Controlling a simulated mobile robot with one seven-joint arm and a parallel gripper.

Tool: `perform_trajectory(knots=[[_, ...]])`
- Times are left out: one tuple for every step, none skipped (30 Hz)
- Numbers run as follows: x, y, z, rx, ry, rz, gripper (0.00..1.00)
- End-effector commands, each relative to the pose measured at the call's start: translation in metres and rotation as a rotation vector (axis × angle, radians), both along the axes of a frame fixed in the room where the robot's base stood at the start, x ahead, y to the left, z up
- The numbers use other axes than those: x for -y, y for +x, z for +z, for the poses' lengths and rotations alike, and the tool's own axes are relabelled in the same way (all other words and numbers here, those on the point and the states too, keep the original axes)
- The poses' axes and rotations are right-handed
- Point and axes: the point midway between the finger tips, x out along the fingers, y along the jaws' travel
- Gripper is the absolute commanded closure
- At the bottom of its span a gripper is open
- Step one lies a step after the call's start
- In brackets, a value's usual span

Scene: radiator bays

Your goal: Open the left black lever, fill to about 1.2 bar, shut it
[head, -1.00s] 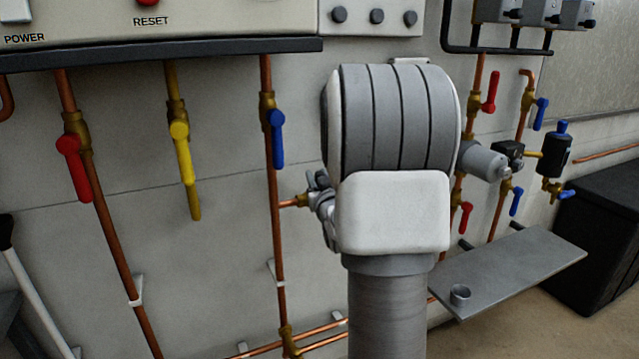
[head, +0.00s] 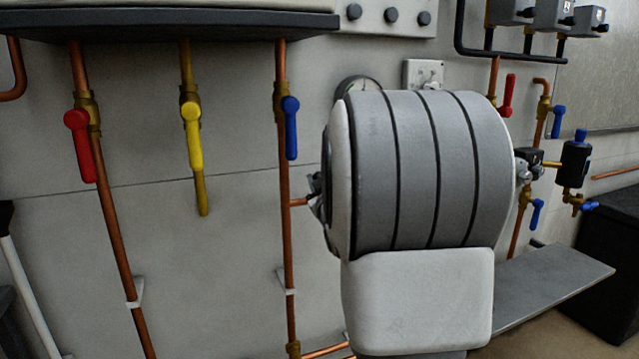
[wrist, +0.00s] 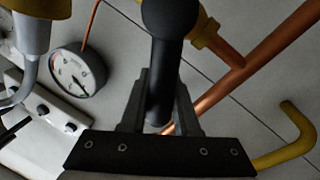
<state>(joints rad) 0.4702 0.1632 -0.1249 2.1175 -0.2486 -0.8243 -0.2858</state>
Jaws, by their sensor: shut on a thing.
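The black lever (wrist: 165,62) with its rounded end shows in the wrist view, standing between the two fingers of my gripper (wrist: 160,103). The gripper is shut on its handle. A round white pressure gauge (wrist: 77,74) is to the left in the wrist view. Its dark needle points to the lower right, but the numbers are too small to read. In the head view the gauge (head: 352,88) is partly behind my arm. My arm hides the gripper and the black lever there.
Red (head: 80,145), yellow (head: 193,140) and blue (head: 290,128) valve levers hang on pipes left of my arm. A grey shelf (head: 550,285) and black box (head: 610,270) are at the right. Copper pipes (wrist: 265,60) run close to the gripper.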

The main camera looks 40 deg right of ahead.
Motion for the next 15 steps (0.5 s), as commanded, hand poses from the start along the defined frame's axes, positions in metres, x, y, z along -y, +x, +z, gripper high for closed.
perform_trajectory(knots=[[-0.0009, 0.0006, 0.0007, -0.001, -0.003, 0.002, 1.00], [-0.0008, 0.0007, 0.0009, -0.001, -0.003, 0.002, 1.00], [-0.0008, 0.0007, 0.0009, -0.001, -0.003, 0.002, 1.00], [-0.0008, 0.0007, 0.0009, -0.001, -0.003, 0.002, 1.00], [-0.0008, 0.0007, 0.0009, 0.000, -0.002, 0.003, 1.00], [-0.0008, 0.0007, 0.0009, 0.000, -0.002, 0.003, 1.00], [-0.0008, 0.0007, 0.0009, 0.000, -0.002, 0.003, 1.00], [-0.0008, 0.0007, 0.0009, 0.000, -0.002, 0.003, 1.00], [-0.0008, 0.0007, 0.0009, 0.000, -0.002, 0.003, 1.00], [-0.0008, 0.0007, 0.0009, 0.000, -0.002, 0.003, 0.65], [-0.0008, 0.0007, 0.0010, 0.000, -0.002, 0.002, 0.60], [-0.0007, 0.0006, 0.0008, 0.001, -0.002, 0.002, 0.52], [-0.0007, 0.0006, 0.0008, 0.000, -0.001, 0.001, 0.47], [-0.0007, 0.0005, 0.0007, 0.000, -0.001, 0.001, 0.42], [-0.0006, 0.0005, 0.0006, 0.000, -0.001, 0.001, 0.41]])
